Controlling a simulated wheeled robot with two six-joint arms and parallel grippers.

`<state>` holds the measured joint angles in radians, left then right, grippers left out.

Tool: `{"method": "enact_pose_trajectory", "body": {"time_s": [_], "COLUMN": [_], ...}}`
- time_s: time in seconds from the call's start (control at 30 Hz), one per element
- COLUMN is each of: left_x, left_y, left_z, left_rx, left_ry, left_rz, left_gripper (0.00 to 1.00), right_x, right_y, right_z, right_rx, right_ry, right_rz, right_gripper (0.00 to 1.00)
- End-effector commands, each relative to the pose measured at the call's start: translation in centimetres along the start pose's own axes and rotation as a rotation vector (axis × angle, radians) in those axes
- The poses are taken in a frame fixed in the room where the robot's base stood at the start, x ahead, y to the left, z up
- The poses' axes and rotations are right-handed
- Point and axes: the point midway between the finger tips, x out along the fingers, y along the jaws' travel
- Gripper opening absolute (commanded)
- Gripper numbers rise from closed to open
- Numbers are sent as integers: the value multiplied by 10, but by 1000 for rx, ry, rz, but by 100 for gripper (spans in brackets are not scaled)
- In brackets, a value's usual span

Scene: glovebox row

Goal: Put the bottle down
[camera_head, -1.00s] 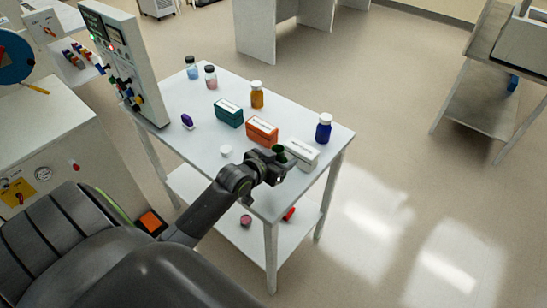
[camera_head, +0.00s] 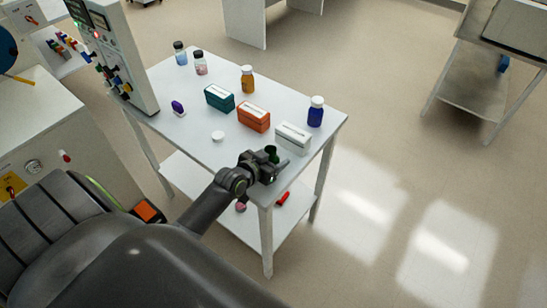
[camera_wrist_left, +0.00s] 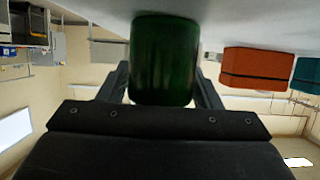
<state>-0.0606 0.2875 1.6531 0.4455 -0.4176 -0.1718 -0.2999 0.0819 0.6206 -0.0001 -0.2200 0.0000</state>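A dark green bottle (camera_head: 272,153) is in my left gripper (camera_head: 270,163), over the near right part of the white table (camera_head: 190,130). In the left wrist view the green bottle (camera_wrist_left: 163,60) fills the space between the two fingers, which lie close on both its sides. The gripper looks shut on it. The bottle's far end overlaps the pale table surface there; I cannot tell whether it touches the table. In the head view the gripper hides much of the bottle. My right gripper is not in view.
A white box (camera_head: 293,138) stands just beyond the gripper, with a blue bottle (camera_head: 315,112) behind it. The table's near edge is close to the gripper.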

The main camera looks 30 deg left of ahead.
Motion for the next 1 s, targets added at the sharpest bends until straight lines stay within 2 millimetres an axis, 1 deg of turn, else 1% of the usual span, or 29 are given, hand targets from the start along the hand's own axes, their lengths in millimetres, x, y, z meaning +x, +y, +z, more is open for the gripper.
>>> {"method": "enact_pose_trajectory", "body": {"time_s": [0.03,0.1,0.47,0.57,0.67,0.9,1.0], "left_x": [0,0,-3,-13,-28,-74,-91], "left_y": [0,0,0,0,0,0,0], "left_z": [0,0,-4,-2,-1,-1,-2], "left_rx": [0,0,0,0,1,2,2], "left_ry": [0,0,0,0,-1,-2,-1], "left_rz": [0,0,0,0,0,0,0], "left_gripper": [65,72,72,72,72,72,72], "right_x": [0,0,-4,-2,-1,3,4], "right_y": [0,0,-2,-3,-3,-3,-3], "right_z": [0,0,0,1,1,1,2], "right_rx": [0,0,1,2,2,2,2], "right_ry": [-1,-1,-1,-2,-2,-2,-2], "right_rz": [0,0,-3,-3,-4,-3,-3], "right_gripper": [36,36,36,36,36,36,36]}}
